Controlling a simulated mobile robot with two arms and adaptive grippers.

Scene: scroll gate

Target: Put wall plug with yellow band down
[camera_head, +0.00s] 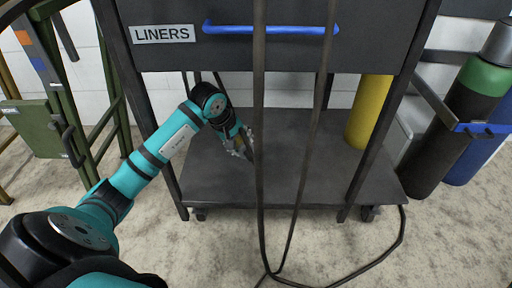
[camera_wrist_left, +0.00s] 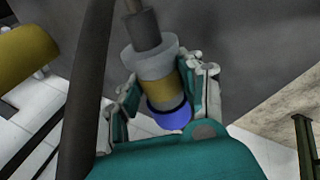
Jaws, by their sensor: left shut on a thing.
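The wall plug is a grey cylinder with a yellow band (camera_wrist_left: 158,92) and a blue end; a dark narrower stem comes out of its far end in the left wrist view. My left gripper (camera_wrist_left: 164,78) is shut on it, with one finger on each side. In the head view my left gripper (camera_head: 243,147) reaches under the drawer, over the dark lower shelf (camera_head: 215,182) of the cart. The plug is small and mostly hidden there. I cannot tell whether it touches the shelf. My right gripper is not in view.
Dark cables (camera_head: 259,100) hang in front of the cart, close to my left gripper, and trail onto the floor. A drawer labelled LINERS (camera_head: 164,34) with a blue handle (camera_head: 270,28) is above. A yellow cylinder (camera_head: 369,112) stands at the shelf's right. The shelf's middle is clear.

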